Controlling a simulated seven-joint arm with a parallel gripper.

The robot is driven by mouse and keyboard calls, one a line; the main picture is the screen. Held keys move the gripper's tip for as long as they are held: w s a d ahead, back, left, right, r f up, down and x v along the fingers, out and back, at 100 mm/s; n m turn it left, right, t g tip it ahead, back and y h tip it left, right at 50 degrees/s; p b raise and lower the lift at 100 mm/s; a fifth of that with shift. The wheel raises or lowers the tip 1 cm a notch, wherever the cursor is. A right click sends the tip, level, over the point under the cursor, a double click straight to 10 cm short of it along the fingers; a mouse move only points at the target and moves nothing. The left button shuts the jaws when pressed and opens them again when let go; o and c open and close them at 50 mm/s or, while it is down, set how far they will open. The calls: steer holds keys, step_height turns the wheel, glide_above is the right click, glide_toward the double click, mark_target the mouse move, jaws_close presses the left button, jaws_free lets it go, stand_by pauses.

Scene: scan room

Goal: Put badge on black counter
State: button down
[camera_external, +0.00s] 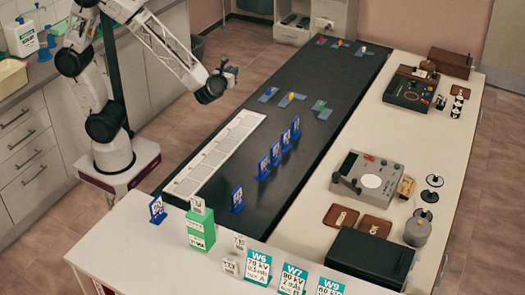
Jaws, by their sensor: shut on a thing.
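My gripper (229,74) is raised in the air near the far left edge of the black counter (225,215). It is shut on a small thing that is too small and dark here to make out. Several blue badges (263,167) stand upright in a slanting row on the black counter, the nearest one (237,199) apart from the others. One more blue badge (158,209) stands on the white table at the near left, beside the counter's near end.
A white segmented strip (213,154) lies along the counter's left side. Small blue pieces with coloured tops (291,98) lie farther back. A green box (200,230) and teal-topped signs (257,267) stand at the near end. Instruments (366,181) fill the white counter at right.

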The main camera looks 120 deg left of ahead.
step_height(320, 180, down, 22)
steer(key=shift+r, duration=0.2)
steer(key=shift+w, duration=0.1)
steer(key=w+a, duration=0.3)
steer(key=w, duration=0.1)
steer(key=w+a+f, duration=0.1)
steer(key=w+a, duration=0.2)
steer(key=w, duration=0.1)
steer(key=w+a, duration=0.3)
steer(key=w, duration=0.2)
steer(key=shift+f, duration=0.25)
steer(key=shift+f, duration=1.75)
steer(key=shift+f, duration=0.15)
steer(key=c, duration=1.1)
jaws_free()
